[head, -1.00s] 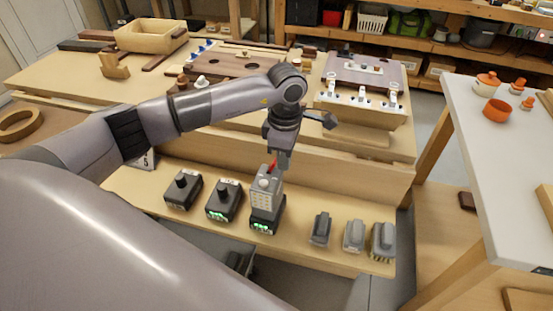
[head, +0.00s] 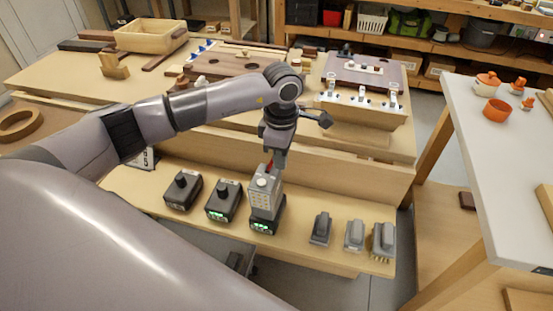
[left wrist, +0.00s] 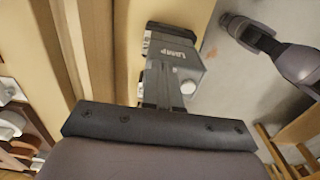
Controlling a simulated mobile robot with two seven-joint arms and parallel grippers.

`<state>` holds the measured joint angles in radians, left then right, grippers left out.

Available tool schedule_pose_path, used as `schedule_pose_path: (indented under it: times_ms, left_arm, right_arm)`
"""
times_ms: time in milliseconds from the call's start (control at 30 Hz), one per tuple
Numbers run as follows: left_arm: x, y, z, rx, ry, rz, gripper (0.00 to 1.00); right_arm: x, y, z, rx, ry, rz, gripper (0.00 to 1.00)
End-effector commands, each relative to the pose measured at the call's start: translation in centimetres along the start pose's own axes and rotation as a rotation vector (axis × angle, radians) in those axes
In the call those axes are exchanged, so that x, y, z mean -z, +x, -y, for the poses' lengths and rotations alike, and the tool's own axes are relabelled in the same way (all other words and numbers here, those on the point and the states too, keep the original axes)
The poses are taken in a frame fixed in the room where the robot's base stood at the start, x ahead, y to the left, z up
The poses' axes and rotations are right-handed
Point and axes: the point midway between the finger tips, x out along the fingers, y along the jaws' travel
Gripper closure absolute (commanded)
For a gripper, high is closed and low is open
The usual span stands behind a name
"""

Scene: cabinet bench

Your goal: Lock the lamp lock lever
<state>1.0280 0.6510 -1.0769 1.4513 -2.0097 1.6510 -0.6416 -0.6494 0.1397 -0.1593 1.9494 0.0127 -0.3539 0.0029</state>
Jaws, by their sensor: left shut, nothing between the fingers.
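The lamp (head: 265,197) is a grey block with a grid of yellowish dots on its front. It stands upright on a black base (head: 262,223) with green lights, on the lower bench shelf. Its red lever (head: 269,167) shows in part beside the top. My left gripper (head: 273,162) points down at the lamp's top, close to the lever, shut and empty. Whether it touches the lever I cannot tell. In the left wrist view the lamp (left wrist: 187,68), with its "LAMP" label, lies beyond the fingers (left wrist: 162,85), which hide part of it.
Two black units with knobs (head: 182,190) (head: 223,201) stand left of the lamp. Several grey brush-like blocks (head: 354,235) stand to its right. The raised bench top (head: 372,141) rises behind. A white table (head: 500,150) is at the right.

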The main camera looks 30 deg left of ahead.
Motion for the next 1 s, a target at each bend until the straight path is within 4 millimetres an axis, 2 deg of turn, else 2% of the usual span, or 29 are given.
schedule_pose_path:
  times_ms: [1000]
  left_arm:
    - [2.6,0.0,-0.1,0.000,-0.001,0.000,1.00]
  right_arm:
    - [-0.1,0.0,0.0,0.000,0.000,0.000,1.00]
